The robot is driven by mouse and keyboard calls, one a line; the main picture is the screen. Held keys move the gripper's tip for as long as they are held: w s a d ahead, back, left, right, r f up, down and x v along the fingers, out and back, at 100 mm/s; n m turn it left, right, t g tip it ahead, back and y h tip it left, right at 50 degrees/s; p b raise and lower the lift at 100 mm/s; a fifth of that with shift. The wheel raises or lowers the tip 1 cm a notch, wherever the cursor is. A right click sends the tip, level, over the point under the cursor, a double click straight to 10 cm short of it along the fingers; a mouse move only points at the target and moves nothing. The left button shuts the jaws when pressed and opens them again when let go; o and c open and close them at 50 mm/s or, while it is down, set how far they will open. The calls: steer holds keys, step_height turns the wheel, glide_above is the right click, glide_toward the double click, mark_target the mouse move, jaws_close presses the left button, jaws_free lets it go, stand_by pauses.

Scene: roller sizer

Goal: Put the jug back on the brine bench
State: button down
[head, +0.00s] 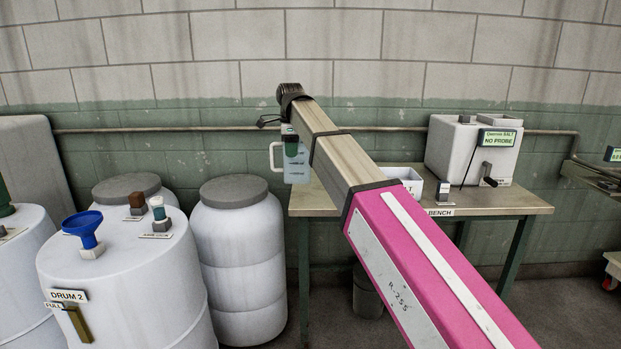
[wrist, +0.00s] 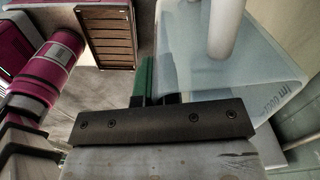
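The jug (head: 297,166) is pale and translucent, with a handle on its left side and marks on its front. It hangs upright below the far end of my arm, off the bench's back left corner in the head view. In the wrist view the jug (wrist: 265,65) fills the upper right. My gripper (wrist: 158,98) appears shut on a green grip (wrist: 146,76) beside the jug's wall; the fingertips are partly hidden. The brine bench (head: 480,199) has a pale top and green legs. Its left part is partly hidden by my arm. Any gap between jug and bench is hard to judge.
A white salt box (head: 470,150) with a "NO PROBE" sign stands on the bench's back right. A small white tub (head: 405,175) sits mid-bench behind my arm. White drums (head: 236,250) stand left of the bench. A pipe (head: 390,129) runs along the wall.

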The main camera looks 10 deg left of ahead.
mark_target(308, 170)
steer(key=w+d+f, duration=0.1)
steer(key=w, duration=0.1)
steer(key=w+d+f, duration=0.1)
steer(key=w+f, duration=0.1)
steer(key=w, duration=0.1)
steer(key=w+d+f, duration=0.1)
steer(key=w+f, duration=0.1)
steer(key=shift+w+d+f, duration=0.1)
steer(key=shift+w+d, duration=0.2)
steer(key=shift+w, duration=0.1)
steer(key=shift+f, duration=1.95)
steer(key=c, duration=1.3)
jaws_free()
steer(key=shift+f, duration=0.1)
steer(key=shift+c, duration=0.2)
step_height(308, 170, up, 12)
